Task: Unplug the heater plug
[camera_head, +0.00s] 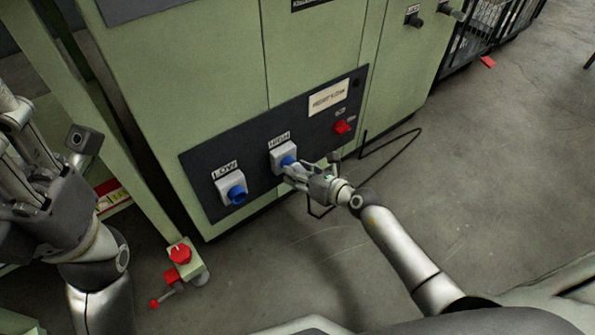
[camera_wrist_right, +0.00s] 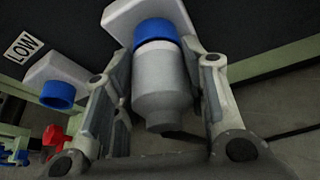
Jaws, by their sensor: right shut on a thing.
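The heater plug (camera_wrist_right: 160,85) is a grey cylinder in the right wrist view, its far end at the blue ring of a white socket (camera_wrist_right: 135,15). In the head view this is the socket labelled HIGH (camera_head: 281,152) on the dark panel. My right gripper (camera_head: 290,169) is at that socket and shut on the plug, one finger on each side of it; it also shows in the right wrist view (camera_wrist_right: 165,100). The plug is mostly hidden by the gripper in the head view. My left gripper (camera_head: 35,190) is at the left edge; its fingertips do not show clearly.
The socket labelled LOW (camera_head: 231,188), with a blue cap, sits left of HIGH. A red switch (camera_head: 342,127) is at the panel's right. A box with a red knob (camera_head: 181,253) stands lower left. A black cable (camera_head: 395,150) loops near the floor.

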